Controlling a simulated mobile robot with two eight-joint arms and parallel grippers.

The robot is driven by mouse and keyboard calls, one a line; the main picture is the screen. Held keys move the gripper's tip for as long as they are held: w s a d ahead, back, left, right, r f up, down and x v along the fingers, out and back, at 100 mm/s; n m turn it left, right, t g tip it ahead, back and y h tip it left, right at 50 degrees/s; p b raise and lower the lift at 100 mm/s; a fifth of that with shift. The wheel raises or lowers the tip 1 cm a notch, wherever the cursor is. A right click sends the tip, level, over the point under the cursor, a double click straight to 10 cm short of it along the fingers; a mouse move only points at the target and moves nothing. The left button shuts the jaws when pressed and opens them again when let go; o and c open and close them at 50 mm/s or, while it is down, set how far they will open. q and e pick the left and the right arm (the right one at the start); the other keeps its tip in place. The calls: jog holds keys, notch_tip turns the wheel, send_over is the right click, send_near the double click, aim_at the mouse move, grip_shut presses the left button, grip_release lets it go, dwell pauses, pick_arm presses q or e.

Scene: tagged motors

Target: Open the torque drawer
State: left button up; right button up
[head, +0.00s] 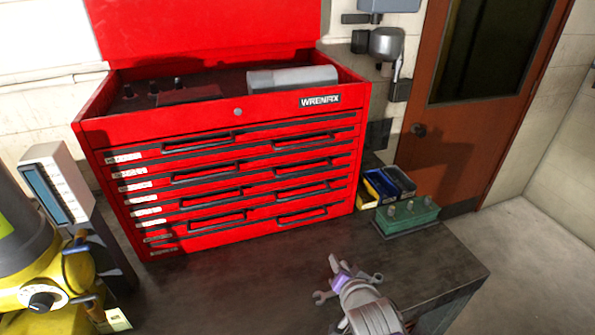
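A red tool chest (225,225) stands on the dark bench with its lid raised. Its front has several drawers with long black handles, and all look shut. Small white labels (135,186) run down the left edge of the drawer fronts; they are too small to read, so I cannot tell which is the torque drawer. My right gripper (325,278) is at the bottom, over the bench in front of the chest's right half. Its fingers look spread, with nothing between them, and it is apart from the drawers. My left gripper is not in view.
A green block with pegs (408,220) and small yellow, blue and black bins (385,188) sit right of the chest. A yellow machine (35,270) and a grey-white box (58,180) stand at left. The bench (230,285) before the chest is mostly clear.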

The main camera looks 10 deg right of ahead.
jog(key=w+r+m+t, duration=0.4)
jog(key=w+r, duration=0.1)
jog(key=w, duration=0.1)
jog(key=m+t+y, duration=0.3)
jog(key=m+t, duration=0.1)
send_near(305, 170)
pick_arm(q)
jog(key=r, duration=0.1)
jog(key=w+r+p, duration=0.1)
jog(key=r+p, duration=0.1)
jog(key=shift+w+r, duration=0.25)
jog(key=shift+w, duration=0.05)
pick_arm(e)
jog(key=w, duration=0.3)
jog(key=w+r, duration=0.1)
jog(key=w, duration=0.6)
jog(key=shift+w+a+r, duration=0.1)
jog(key=shift+a+r, duration=0.1)
jog(key=shift+a, duration=0.2)
grip_shut()
